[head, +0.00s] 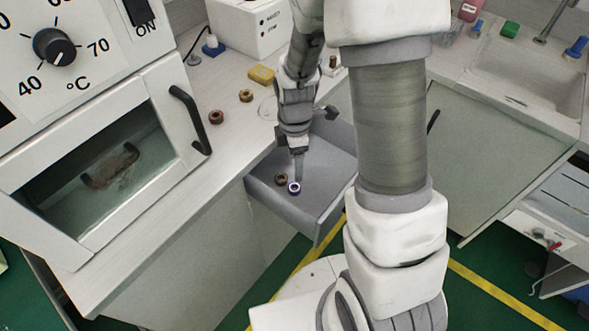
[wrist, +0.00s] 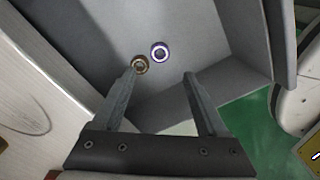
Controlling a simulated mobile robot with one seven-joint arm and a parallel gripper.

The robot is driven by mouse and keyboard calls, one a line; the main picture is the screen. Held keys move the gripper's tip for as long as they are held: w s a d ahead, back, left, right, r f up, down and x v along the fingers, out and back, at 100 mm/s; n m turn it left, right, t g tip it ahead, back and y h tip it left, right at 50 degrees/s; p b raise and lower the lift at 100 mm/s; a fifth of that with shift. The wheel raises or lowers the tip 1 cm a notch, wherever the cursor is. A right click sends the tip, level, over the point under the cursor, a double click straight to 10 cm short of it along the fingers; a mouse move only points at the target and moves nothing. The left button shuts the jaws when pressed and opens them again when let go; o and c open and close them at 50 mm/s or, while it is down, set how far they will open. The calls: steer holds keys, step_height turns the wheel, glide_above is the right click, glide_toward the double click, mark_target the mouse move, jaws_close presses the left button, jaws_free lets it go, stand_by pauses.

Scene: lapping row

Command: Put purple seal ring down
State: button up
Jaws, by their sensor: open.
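The purple seal ring (wrist: 160,51) lies in an open grey drawer (wrist: 222,88), close beside a brown ring (wrist: 140,64). In the head view the purple ring (head: 294,188) and the brown ring (head: 281,179) show on the floor of the drawer (head: 322,196). My gripper (wrist: 160,73) is open and empty in the wrist view, its two fingers apart. The purple ring appears just beyond the fingertips, between their lines. In the head view my gripper (head: 298,172) points down into the drawer beside the rings, and its fingers are partly hidden.
A dark red ring (head: 216,117) and a brown ring (head: 246,96) lie on the worktop near a yellow block (head: 262,75). The oven (head: 100,150) with its handle stands at the left. The drawer walls surround my gripper.

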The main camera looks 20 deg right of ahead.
steer(key=s+r+m+t, duration=0.35)
steer(key=r+m, duration=0.45)
steer(key=r, duration=0.9)
steer(key=s+r+m+t, duration=0.2)
steer(key=s+r+m, duration=0.7)
steer(key=s+r, duration=0.1)
steer(key=shift+s+d+m, duration=0.3)
steer(key=shift+s+m, duration=0.1)
steer(key=shift+s, duration=0.2)
steer(key=shift+p, duration=0.3)
step_height(320, 180, up, 13)
steer(key=p, duration=1.3)
steer(key=shift+r, duration=0.2)
